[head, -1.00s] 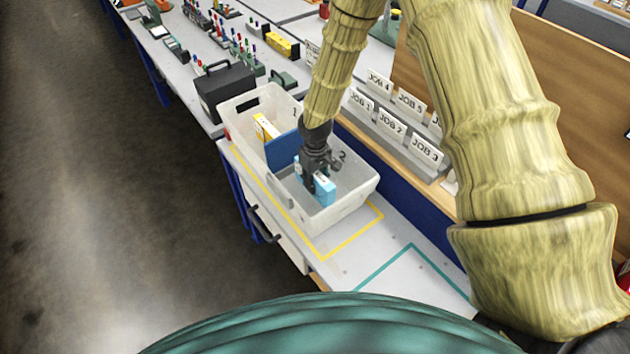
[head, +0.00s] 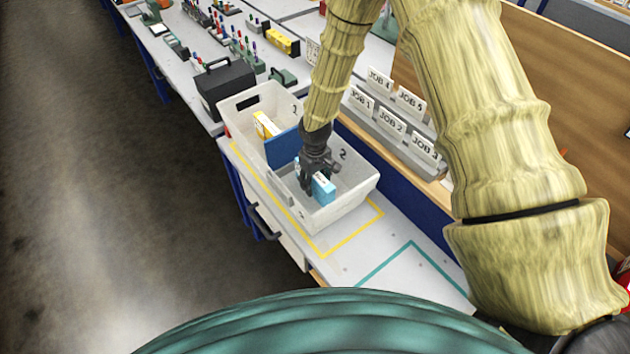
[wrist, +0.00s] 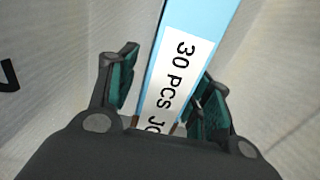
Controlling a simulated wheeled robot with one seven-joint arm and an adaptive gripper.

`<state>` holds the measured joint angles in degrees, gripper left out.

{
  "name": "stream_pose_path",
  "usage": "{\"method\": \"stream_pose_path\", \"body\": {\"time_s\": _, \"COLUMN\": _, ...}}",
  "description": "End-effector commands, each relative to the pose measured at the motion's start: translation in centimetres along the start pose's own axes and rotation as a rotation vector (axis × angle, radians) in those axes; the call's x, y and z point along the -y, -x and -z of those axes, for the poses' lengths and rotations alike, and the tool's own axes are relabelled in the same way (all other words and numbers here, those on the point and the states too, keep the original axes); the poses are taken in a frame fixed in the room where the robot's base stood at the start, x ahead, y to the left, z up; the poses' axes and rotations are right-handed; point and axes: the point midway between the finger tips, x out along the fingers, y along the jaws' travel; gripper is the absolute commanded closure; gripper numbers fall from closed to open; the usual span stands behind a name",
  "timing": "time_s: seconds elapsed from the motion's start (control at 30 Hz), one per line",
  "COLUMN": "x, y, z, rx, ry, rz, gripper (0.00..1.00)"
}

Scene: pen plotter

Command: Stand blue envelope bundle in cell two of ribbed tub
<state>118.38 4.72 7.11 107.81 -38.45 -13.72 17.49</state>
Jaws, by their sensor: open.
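The blue envelope bundle (head: 324,189) stands in cell two of the white ribbed tub (head: 347,206), on the near side of the blue divider (head: 283,150). My gripper (head: 311,188) reaches down into the same cell, right at the bundle, and hides part of it. In the wrist view the bundle (wrist: 205,22), with its white "30 PCS" label, runs up between the two open fingers (wrist: 166,84). A gap shows on the left side of the bundle; the right finger is close to it or touching. The bundle's bottom is hidden.
A yellow bundle (head: 265,126) stands in cell one. A black case (head: 225,90) sits beyond the tub, and a rack of job cards (head: 391,122) stands along its right. The teal-outlined bench area (head: 412,272) is empty.

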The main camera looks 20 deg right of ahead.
Motion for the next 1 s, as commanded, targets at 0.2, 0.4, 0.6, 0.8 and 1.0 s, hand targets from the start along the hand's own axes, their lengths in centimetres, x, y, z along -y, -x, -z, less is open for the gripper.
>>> {"method": "stream_pose_path", "body": {"time_s": 0.2, "x": -0.1, "y": 0.6, "z": 0.1, "rx": -0.002, "ry": -0.001, "rz": -0.001, "gripper": 0.50}}
{"method": "stream_pose_path", "body": {"time_s": 0.4, "x": -0.1, "y": 2.4, "z": 0.1, "rx": -0.002, "ry": -0.002, "rz": 0.000, "gripper": 0.50}}
{"method": "stream_pose_path", "body": {"time_s": 0.6, "x": 0.0, "y": 4.7, "z": 0.1, "rx": -0.003, "ry": -0.001, "rz": 0.000, "gripper": 0.50}}
{"method": "stream_pose_path", "body": {"time_s": 0.8, "x": 0.0, "y": 7.1, "z": 0.1, "rx": -0.003, "ry": -0.001, "rz": 0.000, "gripper": 0.50}}
{"method": "stream_pose_path", "body": {"time_s": 1.0, "x": 0.0, "y": 9.4, "z": 0.1, "rx": -0.002, "ry": 0.000, "rz": 0.000, "gripper": 0.50}}
